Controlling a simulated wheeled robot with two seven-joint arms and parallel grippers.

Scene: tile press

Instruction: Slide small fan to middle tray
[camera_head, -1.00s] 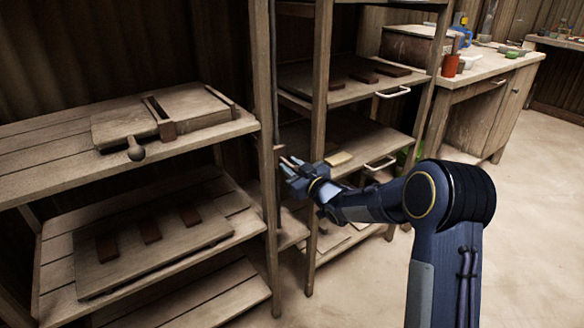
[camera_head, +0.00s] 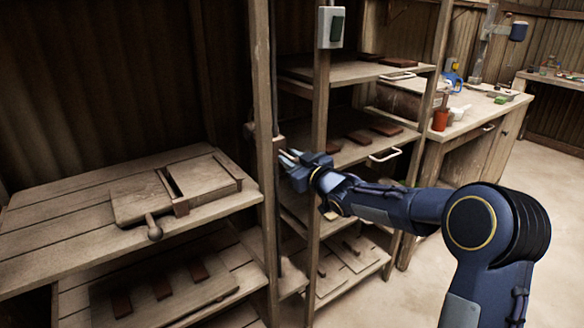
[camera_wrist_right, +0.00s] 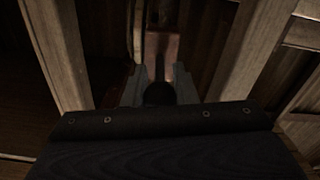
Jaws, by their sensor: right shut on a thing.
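My right gripper (camera_head: 286,158) is beside the wooden post, between the low bench and the tray rack. It is shut on a dark round knob (camera_wrist_right: 160,93), seen between its fingers in the right wrist view. A dark stem runs from the knob toward a small reddish block (camera_wrist_right: 162,48). A small brown block (camera_head: 279,143) shows at the fingertips, by a thin vertical rail. I cannot tell a fan's shape; the held part is small and dark. The rack's tray with dark tiles (camera_head: 342,153) is right of the gripper. The tray below is mostly hidden by my arm. My left gripper is not in view.
Wooden posts (camera_head: 262,90) stand close on both sides of the gripper. A wooden press (camera_head: 130,205) with a ball handle lies on the left bench. Floor on the right is clear.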

